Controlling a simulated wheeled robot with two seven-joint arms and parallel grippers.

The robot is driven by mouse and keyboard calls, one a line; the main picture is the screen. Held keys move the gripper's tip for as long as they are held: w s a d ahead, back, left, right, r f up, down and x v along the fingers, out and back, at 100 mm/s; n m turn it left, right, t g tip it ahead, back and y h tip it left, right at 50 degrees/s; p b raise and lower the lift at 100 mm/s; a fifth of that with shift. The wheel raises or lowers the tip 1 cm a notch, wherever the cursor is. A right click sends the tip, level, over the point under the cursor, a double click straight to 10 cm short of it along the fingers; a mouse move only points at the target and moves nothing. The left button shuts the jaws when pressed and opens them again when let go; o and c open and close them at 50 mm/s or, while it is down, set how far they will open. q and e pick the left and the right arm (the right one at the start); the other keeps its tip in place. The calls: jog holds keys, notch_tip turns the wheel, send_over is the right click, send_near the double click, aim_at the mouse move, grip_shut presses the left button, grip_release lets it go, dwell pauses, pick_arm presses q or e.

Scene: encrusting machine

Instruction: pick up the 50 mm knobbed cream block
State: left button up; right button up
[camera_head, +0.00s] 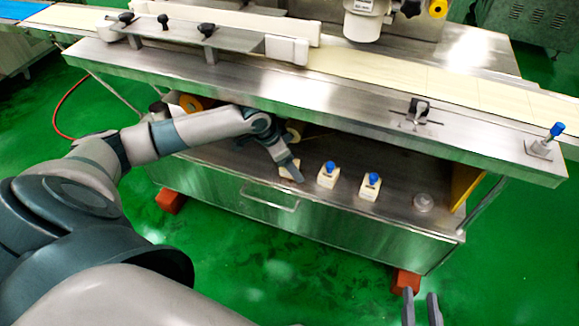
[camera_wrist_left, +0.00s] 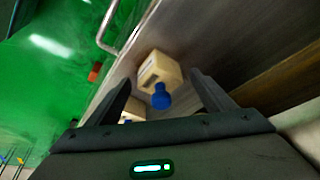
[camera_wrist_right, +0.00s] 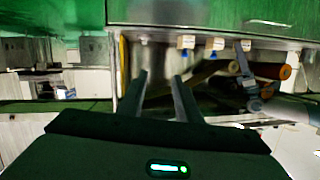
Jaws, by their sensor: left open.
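Cream blocks with blue knobs stand in a row on the steel shelf. One block (camera_head: 328,176) is in the middle, another (camera_head: 370,188) is to its right, and a third (camera_head: 291,171) is partly hidden by my left gripper (camera_head: 284,162). I cannot tell which is 50 mm. In the left wrist view, a cream block (camera_wrist_left: 160,70) with a blue knob shows ahead, between the open fingers. Another block (camera_wrist_left: 131,117) is mostly hidden behind the left finger. My right gripper (camera_head: 421,293) is open and empty, in front of the cabinet and away from the blocks.
The machine's conveyor deck (camera_head: 350,112) overhangs the shelf from above and behind. A drawer handle (camera_head: 268,198) sticks out in front. Green floor is free in front.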

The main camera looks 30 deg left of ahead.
pick_arm(q)
jog(key=c, duration=1.2)
jog(key=shift+r, duration=0.15)
